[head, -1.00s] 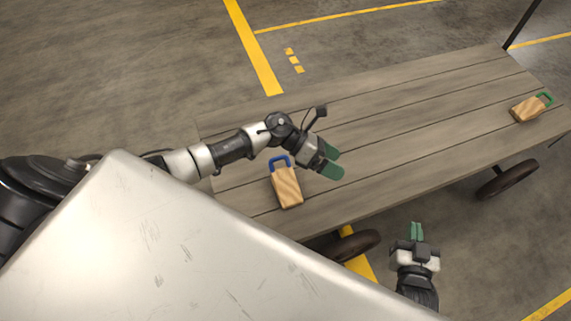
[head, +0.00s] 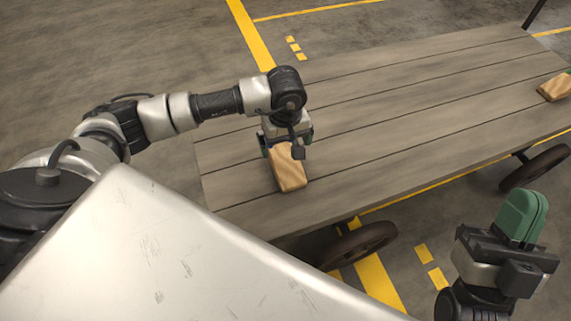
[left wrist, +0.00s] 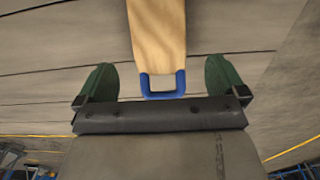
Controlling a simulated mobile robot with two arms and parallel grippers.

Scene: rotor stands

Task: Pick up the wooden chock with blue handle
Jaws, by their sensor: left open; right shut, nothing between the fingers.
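The wooden chock with blue handle (head: 290,171) lies on the plank top of a cart. In the head view its handle is largely hidden under my left gripper (head: 286,146). In the left wrist view the chock (left wrist: 157,36) points away from me, and its blue handle (left wrist: 163,94) lies between the two green fingertips of my left gripper (left wrist: 162,82). The fingers are open, with a gap on each side of the handle. My right gripper (head: 522,216) is shut and empty, off the cart's near side at the lower right.
The cart top (head: 400,120) is mostly bare grey planks. A second wooden chock (head: 555,88) with a bit of green handle lies at its far right. Cart wheels (head: 357,246) show along the near edge. Yellow lines mark the concrete floor.

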